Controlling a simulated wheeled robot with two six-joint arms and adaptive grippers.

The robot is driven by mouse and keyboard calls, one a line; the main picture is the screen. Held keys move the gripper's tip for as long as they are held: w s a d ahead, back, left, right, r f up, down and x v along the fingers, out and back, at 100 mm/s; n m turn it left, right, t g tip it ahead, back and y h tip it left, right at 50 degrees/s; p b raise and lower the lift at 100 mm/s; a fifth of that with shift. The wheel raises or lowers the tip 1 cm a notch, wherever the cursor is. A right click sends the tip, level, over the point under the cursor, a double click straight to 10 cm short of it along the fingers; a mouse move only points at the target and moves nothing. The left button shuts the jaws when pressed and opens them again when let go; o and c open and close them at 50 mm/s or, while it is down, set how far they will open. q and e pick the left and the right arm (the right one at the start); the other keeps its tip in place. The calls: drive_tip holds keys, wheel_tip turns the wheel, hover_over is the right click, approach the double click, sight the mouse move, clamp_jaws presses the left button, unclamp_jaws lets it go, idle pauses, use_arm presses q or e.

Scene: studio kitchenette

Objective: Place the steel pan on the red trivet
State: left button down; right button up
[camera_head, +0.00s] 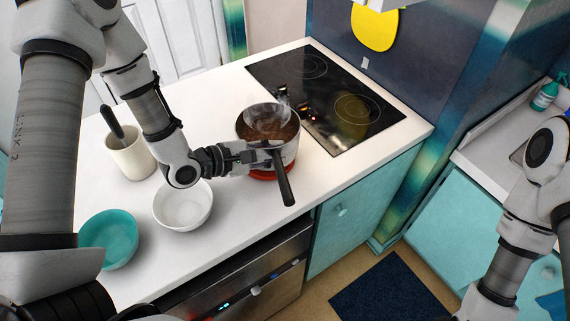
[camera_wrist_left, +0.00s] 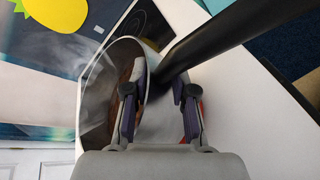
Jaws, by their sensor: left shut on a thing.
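The steel pan (camera_head: 287,152) has a black handle (camera_head: 285,185) pointing toward the front edge of the counter. It holds something brown with steam above it. The red trivet (camera_head: 268,175) shows as a red rim under the pan; most of it is hidden. I cannot tell whether the pan touches it. My left gripper (camera_head: 262,152) is shut on the pan near the handle's base. In the left wrist view, its fingers (camera_wrist_left: 160,112) close at the pan's wall (camera_wrist_left: 95,100), beside the black handle (camera_wrist_left: 215,40). My right gripper is out of view.
A black cooktop (camera_head: 325,95) lies behind the pan. A white bowl (camera_head: 183,206), a teal bowl (camera_head: 108,240) and a cream crock (camera_head: 130,155) with a utensil stand left on the white counter (camera_head: 235,225). The counter in front of the pan is clear.

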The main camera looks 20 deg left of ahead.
sight(272, 168)
use_arm(q)
drive_tip(key=shift+w+a+r, duration=0.15)
drive_tip(key=shift+w+a, duration=0.1)
drive_tip(key=shift+a, duration=0.15)
drive_tip(key=shift+w+a, duration=0.2)
drive_tip(key=shift+a, duration=0.05)
drive_tip(key=f, duration=0.1)
drive_tip(key=f+p, duration=0.1)
drive_tip(key=f, duration=0.1)
drive_tip(key=shift+d+f, duration=0.1)
drive_tip(key=shift+d, duration=0.2)
drive_tip(key=shift+a+f, duration=0.1)
drive_tip(key=shift+f, duration=0.25)
drive_tip(key=shift+f, duration=0.1)
drive_tip(key=c, duration=0.9)
unclamp_jaws()
drive_tip(key=shift+s, duration=0.1)
drive_tip(key=shift+c, duration=0.2)
